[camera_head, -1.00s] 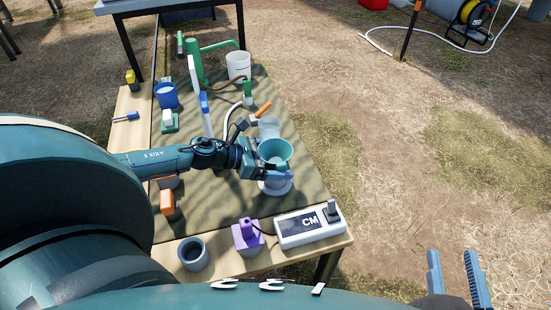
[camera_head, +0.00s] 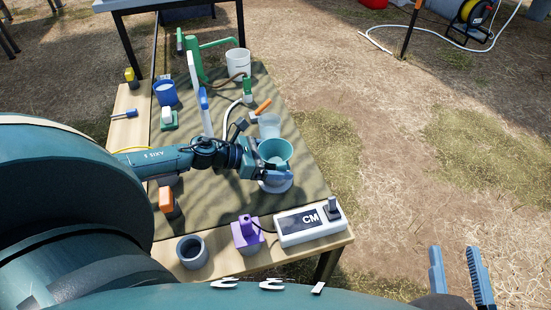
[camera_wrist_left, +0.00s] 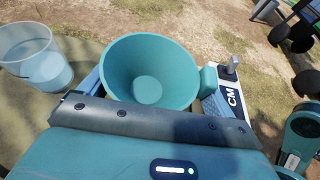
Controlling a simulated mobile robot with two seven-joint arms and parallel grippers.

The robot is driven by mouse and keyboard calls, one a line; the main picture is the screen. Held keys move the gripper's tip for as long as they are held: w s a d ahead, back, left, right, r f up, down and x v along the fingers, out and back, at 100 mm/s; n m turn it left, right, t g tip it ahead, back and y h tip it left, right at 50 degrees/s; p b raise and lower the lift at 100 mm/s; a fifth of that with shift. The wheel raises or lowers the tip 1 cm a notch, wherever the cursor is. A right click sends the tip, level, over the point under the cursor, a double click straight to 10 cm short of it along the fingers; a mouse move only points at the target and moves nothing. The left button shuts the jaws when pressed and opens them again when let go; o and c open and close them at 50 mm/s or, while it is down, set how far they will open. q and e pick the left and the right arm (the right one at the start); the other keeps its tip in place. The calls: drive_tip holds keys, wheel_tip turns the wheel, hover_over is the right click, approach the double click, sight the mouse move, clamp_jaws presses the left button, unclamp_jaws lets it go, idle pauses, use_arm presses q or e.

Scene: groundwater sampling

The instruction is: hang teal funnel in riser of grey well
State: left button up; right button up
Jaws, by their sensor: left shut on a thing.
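The teal funnel (camera_head: 275,150) is a wide, open-topped bowl shape, held upright above the table's right part. My left gripper (camera_head: 268,166) is shut on it. In the left wrist view the funnel (camera_wrist_left: 150,72) sits between the fingers, its open mouth facing the camera; its lower end is hidden. A pale round base (camera_head: 275,187) shows below the gripper, partly covered. A grey open-topped cylinder (camera_head: 192,252) stands at the table's near edge, apart from the funnel. I cannot tell which of these is the grey well. My right gripper (camera_head: 454,250) is open and empty, right of the table.
A clear cup (camera_head: 269,125) stands just behind the funnel; it also shows in the left wrist view (camera_wrist_left: 35,58). A purple block (camera_head: 247,238) and a white CM meter (camera_head: 308,226) stand in front. A green pump (camera_head: 192,60) and a white bucket (camera_head: 238,63) are behind.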

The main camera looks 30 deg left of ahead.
use_arm(q)
drive_tip(key=shift+f, duration=0.25)
use_arm(e)
drive_tip(key=shift+f, duration=0.2)
use_arm(q)
drive_tip(key=o, duration=0.7)
drive_tip(key=shift+s+a+r, duration=0.1)
drive_tip(key=shift+s+a, duration=0.05)
drive_tip(key=shift+s, duration=0.05)
drive_tip(key=p+v, duration=0.4)
drive_tip(key=v, duration=0.8)
drive_tip(key=shift+s+a+r, duration=0.15)
drive_tip(key=shift+a+r, duration=0.1)
use_arm(e)
drive_tip(key=shift+s+d+r+n+h, duration=0.25)
drive_tip(key=shift+d+r+n+h, duration=0.05)
drive_tip(key=shift+r, duration=0.15)
